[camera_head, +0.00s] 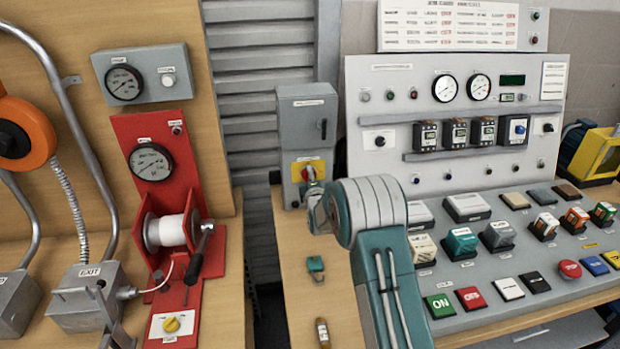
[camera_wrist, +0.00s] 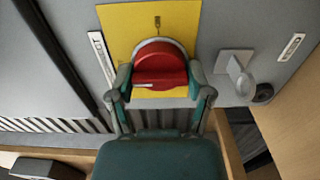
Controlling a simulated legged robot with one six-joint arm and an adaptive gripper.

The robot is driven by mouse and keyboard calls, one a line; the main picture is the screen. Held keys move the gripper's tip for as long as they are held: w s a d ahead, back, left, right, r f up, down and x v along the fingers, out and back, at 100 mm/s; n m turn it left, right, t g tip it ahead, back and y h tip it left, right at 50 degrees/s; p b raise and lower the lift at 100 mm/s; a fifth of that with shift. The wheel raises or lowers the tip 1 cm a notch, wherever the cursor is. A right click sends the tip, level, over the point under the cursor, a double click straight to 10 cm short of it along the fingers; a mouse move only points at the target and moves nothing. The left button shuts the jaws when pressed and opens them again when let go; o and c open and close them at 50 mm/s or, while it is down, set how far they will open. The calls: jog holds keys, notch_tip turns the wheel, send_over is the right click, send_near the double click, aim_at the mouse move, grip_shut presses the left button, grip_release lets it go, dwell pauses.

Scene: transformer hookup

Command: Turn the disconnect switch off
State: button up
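The disconnect switch is a grey box (camera_head: 307,135) on the wall side, left of the control console. Its red rotary knob (camera_head: 308,173) sits on a yellow plate (camera_head: 318,164); the knob (camera_wrist: 160,64) and plate (camera_wrist: 113,20) also fill the upper middle of the wrist view. A pale mark on the knob points left in the wrist view. My gripper (camera_head: 313,193) is right at the knob. In the wrist view my gripper (camera_wrist: 160,76) has its fingers spread, one on each side of the knob. Whether they touch it is unclear.
A grey padlock-like fitting (camera_wrist: 236,75) sits right of the plate in the wrist view. The console (camera_head: 475,225) with buttons and switches is right of my arm. A small teal padlock (camera_head: 315,264) lies on the wooden bench below. A red panel (camera_head: 160,210) stands left.

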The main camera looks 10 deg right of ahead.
jog(key=o, duration=0.4)
jog(key=shift+a+f, duration=0.25)
jog(key=shift+a, duration=0.05)
jog(key=shift+r, duration=0.1)
jog(key=shift+d, duration=0.1)
jog(key=shift+s, duration=0.15)
jog(key=s, duration=1.1)
jog(key=shift+s, duration=0.3)
